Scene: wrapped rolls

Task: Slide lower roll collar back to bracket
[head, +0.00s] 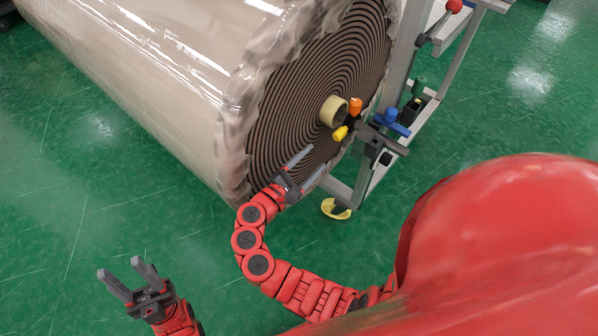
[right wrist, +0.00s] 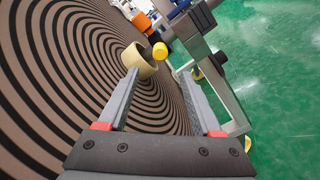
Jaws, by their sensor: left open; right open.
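A large wrapped roll (head: 150,60) lies on the floor, its spiral end facing me. A cream ring-shaped core or collar (head: 333,111) sticks out at its centre, with an orange knob (head: 355,106) and a yellow knob (head: 340,133) beside it. I cannot tell which part is the collar. A grey metal bracket frame (head: 366,180) stands at the right. My right gripper (head: 317,158) is open and empty below the core, close to the roll's face. In the right wrist view the cream ring (right wrist: 139,60) and yellow knob (right wrist: 160,50) lie beyond its fingertips. My left gripper (head: 118,266) is open and empty above the floor.
The green floor (head: 110,215) is clear at the lower left.

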